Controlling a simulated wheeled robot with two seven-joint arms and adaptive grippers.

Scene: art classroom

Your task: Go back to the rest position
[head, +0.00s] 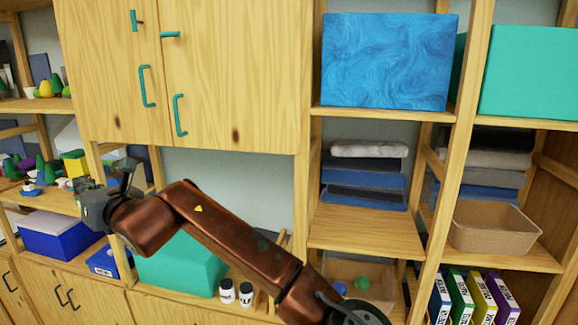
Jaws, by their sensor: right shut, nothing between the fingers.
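My right gripper (128,172) is at the left of the head view, at the end of my copper-coloured right arm, which reaches in from the bottom centre. The gripper is shut and holds nothing. It is raised in front of the wooden shelving, below the left end of the closed cabinet (200,75). I cannot tell whether it touches the shelf behind it. My left gripper is not in view.
Shelves with small colourful objects stand left of the gripper. At right, shelves hold a blue patterned box (385,62), a brown bin (490,228) and several binders (483,296).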

